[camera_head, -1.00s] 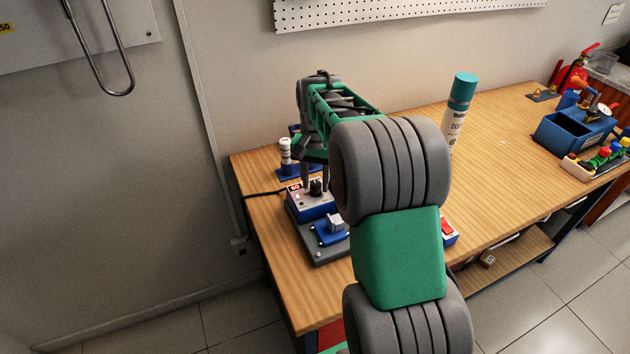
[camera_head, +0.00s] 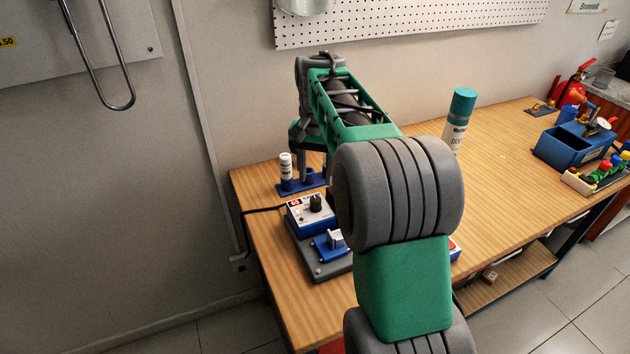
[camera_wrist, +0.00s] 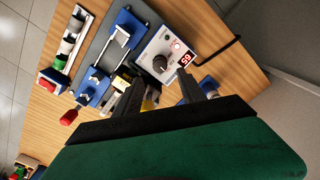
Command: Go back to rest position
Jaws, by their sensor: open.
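My gripper (camera_head: 315,163) is open and empty, its fingers pointing down above the back-left part of the workbench. In the wrist view its two dark fingers (camera_wrist: 160,91) stand apart, with the control box partly behind them. The blue and white control box (camera_head: 311,214) has a black dial and a small red display; it also shows in the wrist view (camera_wrist: 152,46). It stands on a grey base with a blue fixture (camera_head: 328,245) in front. My forearm hides part of the bench.
A white bottle in a blue holder (camera_head: 286,170) stands close behind the control box. A tall teal-capped canister (camera_head: 456,120) stands right of my arm. A blue bin (camera_head: 562,147) and a rack of coloured caps (camera_head: 596,178) are at the right. The bench middle is clear.

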